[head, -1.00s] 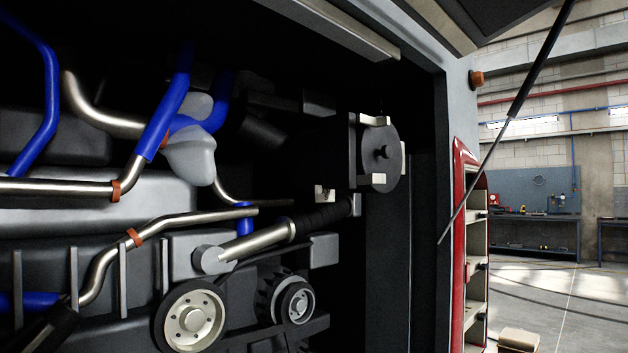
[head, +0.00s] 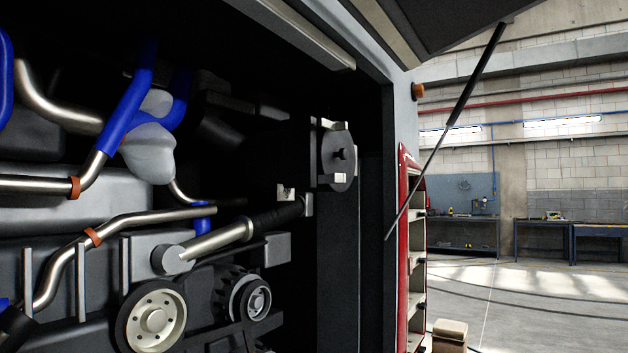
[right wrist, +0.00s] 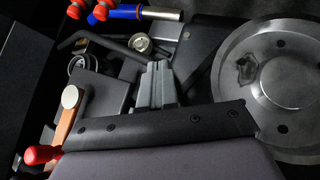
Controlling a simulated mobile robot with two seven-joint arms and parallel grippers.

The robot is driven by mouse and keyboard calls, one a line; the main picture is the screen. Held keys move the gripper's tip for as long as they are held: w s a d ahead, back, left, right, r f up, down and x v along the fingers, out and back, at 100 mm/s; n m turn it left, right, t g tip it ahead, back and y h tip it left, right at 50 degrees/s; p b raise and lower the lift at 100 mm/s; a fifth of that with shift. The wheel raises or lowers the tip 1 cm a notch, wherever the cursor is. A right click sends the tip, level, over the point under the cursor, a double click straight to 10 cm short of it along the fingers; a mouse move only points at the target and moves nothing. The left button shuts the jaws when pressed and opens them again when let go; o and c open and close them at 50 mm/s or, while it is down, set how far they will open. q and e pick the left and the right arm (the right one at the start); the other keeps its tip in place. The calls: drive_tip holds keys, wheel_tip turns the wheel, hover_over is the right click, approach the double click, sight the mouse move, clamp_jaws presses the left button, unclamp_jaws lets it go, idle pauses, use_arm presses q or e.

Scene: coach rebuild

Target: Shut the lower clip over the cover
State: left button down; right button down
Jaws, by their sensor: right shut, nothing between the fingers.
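A separate pale bracket (head: 286,193) is lower left of the cover. I cannot tell which pale piece is the lower clip or whether it is open. Neither gripper shows in the head view.
Pipes, a hose (head: 275,218) and pulleys (head: 152,316) crowd the bay left of the cover.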

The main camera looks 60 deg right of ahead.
drive_tip(key=w+d+r+m+g+h, duration=0.1)
drive_tip(key=w+d+r+m+h, duration=0.2)
drive_tip(key=r, duration=0.6)
drive_tip(key=w+d+r+m+h, duration=0.2)
drive_tip(key=d+r+m+h, duration=0.1)
drive_tip(key=r, duration=0.5)
drive_tip(key=w+d+r+m+g+h, duration=0.1)
drive_tip(key=w+d+r+m+h, duration=0.2)
drive_tip(key=r, duration=0.6)
drive_tip(key=s+r+m+g, duration=0.3)
drive_tip(key=s+r, duration=0.1)
drive_tip(key=r, duration=0.5)
drive_tip(key=s+r+m+g+h, duration=0.1)
drive_tip(key=s+r+m+g, duration=0.2)
drive_tip(key=r, duration=0.6)
drive_tip(key=s+r+m+g+h, duration=0.1)
drive_tip(key=s+r+m+g, duration=0.3)
drive_tip(key=r, duration=0.6)
drive_tip(key=shift+s+d+m, duration=0.3)
drive_tip(key=shift+m, duration=0.3)
